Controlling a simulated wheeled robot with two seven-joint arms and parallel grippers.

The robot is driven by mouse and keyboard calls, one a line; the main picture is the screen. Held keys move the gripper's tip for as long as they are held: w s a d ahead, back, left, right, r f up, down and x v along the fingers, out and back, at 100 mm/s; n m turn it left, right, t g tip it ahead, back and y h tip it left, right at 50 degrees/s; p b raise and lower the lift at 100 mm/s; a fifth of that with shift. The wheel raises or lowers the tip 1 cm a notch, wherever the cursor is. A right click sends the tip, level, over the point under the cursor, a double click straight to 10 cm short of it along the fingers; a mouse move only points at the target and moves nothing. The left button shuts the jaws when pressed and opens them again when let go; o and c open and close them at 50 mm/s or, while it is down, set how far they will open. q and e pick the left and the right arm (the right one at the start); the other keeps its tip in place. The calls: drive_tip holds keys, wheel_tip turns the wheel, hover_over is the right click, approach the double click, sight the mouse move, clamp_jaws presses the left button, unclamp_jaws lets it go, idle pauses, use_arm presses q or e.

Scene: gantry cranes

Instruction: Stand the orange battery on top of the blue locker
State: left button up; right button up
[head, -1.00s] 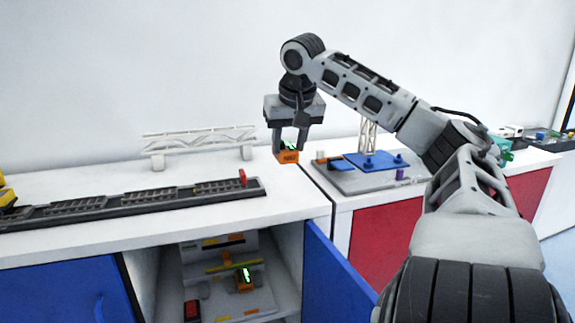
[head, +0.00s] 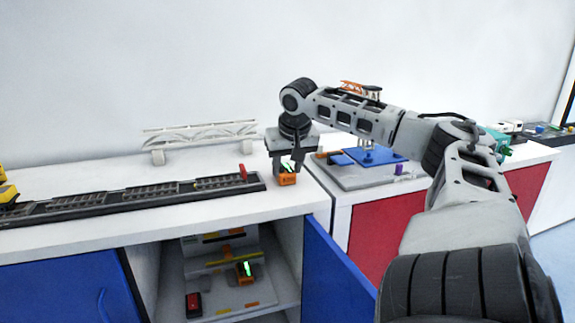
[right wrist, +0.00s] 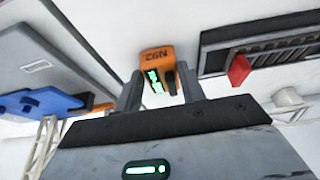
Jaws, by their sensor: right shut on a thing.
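The orange battery (head: 287,180) is between the fingers of my right gripper (head: 287,168), which is shut on it. It is upright, low over the white top of the blue locker (head: 226,212), near its right end. I cannot tell whether its bottom touches the top. In the right wrist view the battery (right wrist: 155,57) shows a dark label and a green lit strip between the fingertips (right wrist: 160,88). The locker's blue door (head: 335,270) stands open. My left gripper is not in view.
A dark track (head: 130,200) with a red end stop (head: 243,172) lies left of the battery. A white truss bridge (head: 200,135) stands behind. A grey board with a blue plate (head: 370,157) is to the right. Inside the locker is another orange unit (head: 245,273).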

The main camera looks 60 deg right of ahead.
drive_tip(key=o, duration=1.1)
drive_tip(key=shift+f, duration=0.15)
drive_tip(key=v, duration=1.2)
drive_tip(key=shift+w+r+b, duration=0.1)
drive_tip(key=shift+r+b, duration=0.15)
drive_tip(key=shift+b, duration=0.15)
